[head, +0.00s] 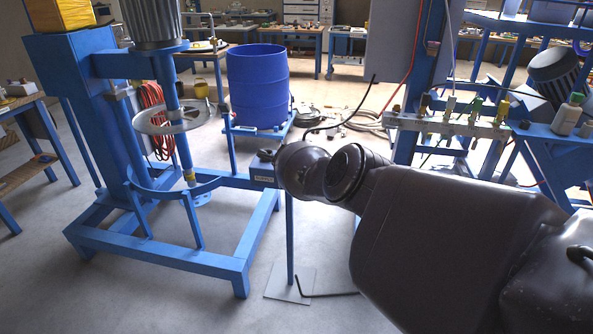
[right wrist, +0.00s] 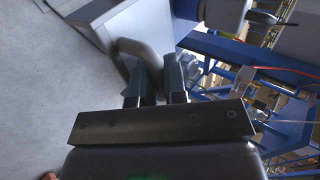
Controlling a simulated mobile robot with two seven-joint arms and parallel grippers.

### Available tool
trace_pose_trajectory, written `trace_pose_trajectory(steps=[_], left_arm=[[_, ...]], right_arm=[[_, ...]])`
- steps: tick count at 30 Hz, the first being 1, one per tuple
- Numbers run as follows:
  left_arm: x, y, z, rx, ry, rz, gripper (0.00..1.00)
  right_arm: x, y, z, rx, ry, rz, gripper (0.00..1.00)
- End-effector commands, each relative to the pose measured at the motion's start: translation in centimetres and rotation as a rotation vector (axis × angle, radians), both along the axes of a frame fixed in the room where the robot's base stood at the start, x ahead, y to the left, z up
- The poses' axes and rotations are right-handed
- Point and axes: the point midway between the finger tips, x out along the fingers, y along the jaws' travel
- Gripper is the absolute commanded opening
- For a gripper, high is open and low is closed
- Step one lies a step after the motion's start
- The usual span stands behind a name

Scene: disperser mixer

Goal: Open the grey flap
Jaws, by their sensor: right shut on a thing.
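In the right wrist view, my right gripper (right wrist: 158,72) has its two dark fingers closed around part of a curved grey-brown handle (right wrist: 136,48). The handle joins a light grey box-like body with flat faces (right wrist: 95,17) at the upper left. I take this body to be the grey flap or its housing; its edge and hinge cannot be made out. In the head view, my dark right arm covers the lower right, and its gripper is out of sight. A grey panel (head: 391,45) stands at the upper middle right in the head view. My left gripper is not in view.
A blue mixer stand (head: 105,150) with a round metal plate is on the left. A blue drum (head: 258,85) stands behind it. A valve bar (head: 450,124) with hoses is at the right. Grey floor (head: 120,295) is clear at front left.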

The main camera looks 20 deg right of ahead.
Motion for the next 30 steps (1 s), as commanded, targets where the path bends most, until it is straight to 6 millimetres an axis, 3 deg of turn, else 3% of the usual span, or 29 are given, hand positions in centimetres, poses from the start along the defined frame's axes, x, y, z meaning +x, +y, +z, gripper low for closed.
trace_pose_trajectory(steps=[1, 21, 22, 26, 30], left_arm=[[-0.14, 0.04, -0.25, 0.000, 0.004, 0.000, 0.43], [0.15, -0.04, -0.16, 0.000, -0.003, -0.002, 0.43], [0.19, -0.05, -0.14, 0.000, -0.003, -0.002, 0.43], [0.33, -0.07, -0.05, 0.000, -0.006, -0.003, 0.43], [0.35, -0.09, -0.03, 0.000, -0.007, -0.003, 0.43]], right_arm=[[-0.19, -0.71, -0.24, -0.006, 0.014, -0.006, 0.00], [-0.03, -0.62, 0.07, 0.005, 0.028, -0.002, 0.00], [-0.04, -0.62, 0.08, 0.005, 0.028, -0.002, 0.15], [-0.03, -0.55, 0.08, 0.008, 0.027, -0.001, 0.35], [-0.04, -0.49, 0.04, 0.009, 0.027, -0.001, 0.38]])
